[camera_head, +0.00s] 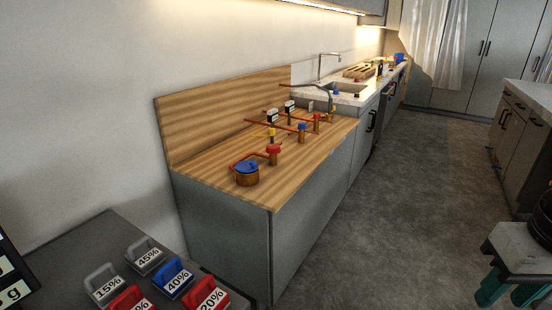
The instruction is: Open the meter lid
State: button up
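A round brass water meter (247,178) stands at the near end of the wooden counter top, at the left-middle of the view. A blue cap (247,166), which looks like its lid, sits on top and looks closed. A copper pipe joins the meter to a red-topped valve (273,152) just behind it. My gripper (506,293) is at the bottom right edge, with green fingers that look spread apart and nothing visible between them. It is far to the right of the meter, over the floor.
More pipes and valves with blue, red and yellow tops run back along the wooden counter top (210,160). A sink (345,87) lies beyond. Red, blue and grey blocks with percent labels (173,280) sit on a dark surface at bottom left. The grey floor (400,210) is clear.

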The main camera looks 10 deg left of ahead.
aim_at(244, 167)
jog(key=i, duration=0.95)
jog(key=u, duration=1.45)
